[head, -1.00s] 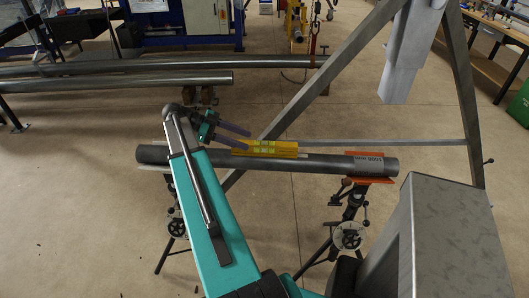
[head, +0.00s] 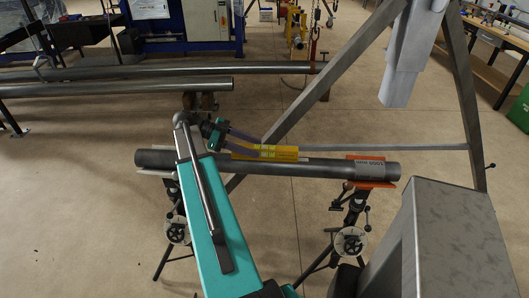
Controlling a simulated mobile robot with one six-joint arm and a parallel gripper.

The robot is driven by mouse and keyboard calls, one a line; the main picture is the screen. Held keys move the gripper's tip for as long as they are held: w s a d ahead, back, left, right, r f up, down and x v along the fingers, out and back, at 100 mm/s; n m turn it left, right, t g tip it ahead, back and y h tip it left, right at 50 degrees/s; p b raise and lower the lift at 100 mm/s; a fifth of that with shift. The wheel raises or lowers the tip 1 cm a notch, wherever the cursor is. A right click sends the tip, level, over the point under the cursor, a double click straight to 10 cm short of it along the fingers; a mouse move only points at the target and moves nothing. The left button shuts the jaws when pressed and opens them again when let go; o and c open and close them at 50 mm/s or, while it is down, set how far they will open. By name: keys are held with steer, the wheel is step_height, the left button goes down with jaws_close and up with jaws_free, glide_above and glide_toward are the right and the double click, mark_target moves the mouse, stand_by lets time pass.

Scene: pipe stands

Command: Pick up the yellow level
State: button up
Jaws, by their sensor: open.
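The yellow level (head: 276,152) lies along the top of a grey pipe (head: 310,167), near the pipe's middle. The pipe rests across two pipe stands (head: 349,240). My gripper (head: 247,142) is open, with its two purple-grey fingers pointing right at the left end of the level. One finger passes behind or above that end and the other is close to it in front. I cannot tell whether they touch it. The left end of the level is partly hidden by the fingers.
Long grey pipes (head: 130,82) lie behind at the left. A slanted metal frame (head: 330,75) rises just behind the level. A grey metal box (head: 455,235) stands at the front right.

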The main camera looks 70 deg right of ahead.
mark_target(258, 147)
steer(key=shift+r+p+x, duration=0.2)
steer(key=shift+p+x, duration=0.75)
steer(key=shift+x, duration=0.45)
steer(key=shift+p+x, duration=0.3)
steer(key=shift+x, duration=0.9)
steer(key=shift+w+d+f, duration=0.1)
steer(key=shift+d, duration=0.05)
steer(key=shift+c, duration=0.2)
jaws_close()
